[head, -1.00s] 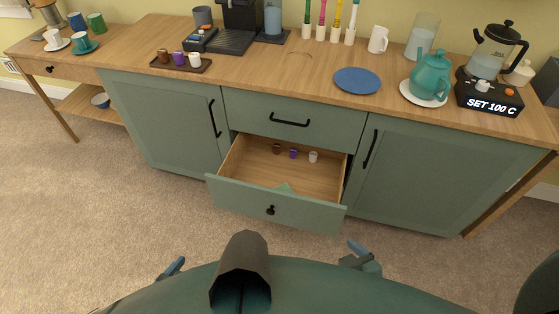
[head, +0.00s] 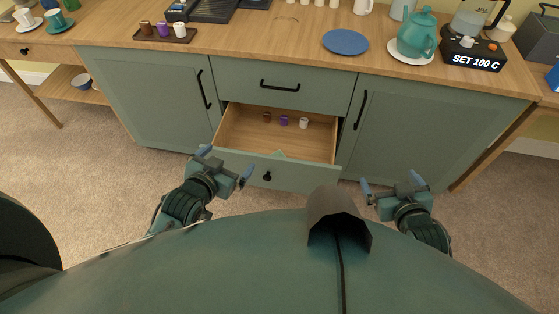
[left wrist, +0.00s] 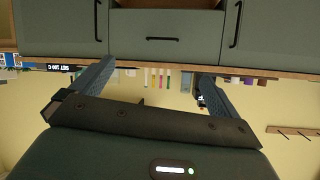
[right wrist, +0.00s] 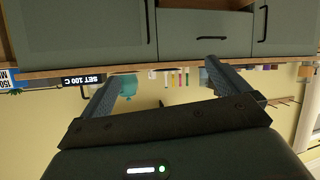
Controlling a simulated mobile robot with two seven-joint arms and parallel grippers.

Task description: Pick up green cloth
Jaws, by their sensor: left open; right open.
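The green cloth (head: 278,154) shows as a small pale green patch inside the open lower drawer (head: 240,131), just behind its front panel. Most of it is hidden by that panel. My left gripper (head: 226,164) is open and empty, in front of the drawer's left end. My right gripper (head: 392,184) is open and empty, to the right of the drawer in front of the right cabinet door. Both wrist views show spread, empty fingers, the left (left wrist: 150,80) and the right (right wrist: 163,80), with the cabinet upside down beyond.
Several small capsules (head: 284,120) stand at the back of the drawer. The closed upper drawer (head: 320,92) is above it. The counter holds a blue plate (head: 345,42), a teal teapot (head: 416,36) and a dark tray (head: 150,36) of capsules. Carpet (head: 110,190) lies clear at left.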

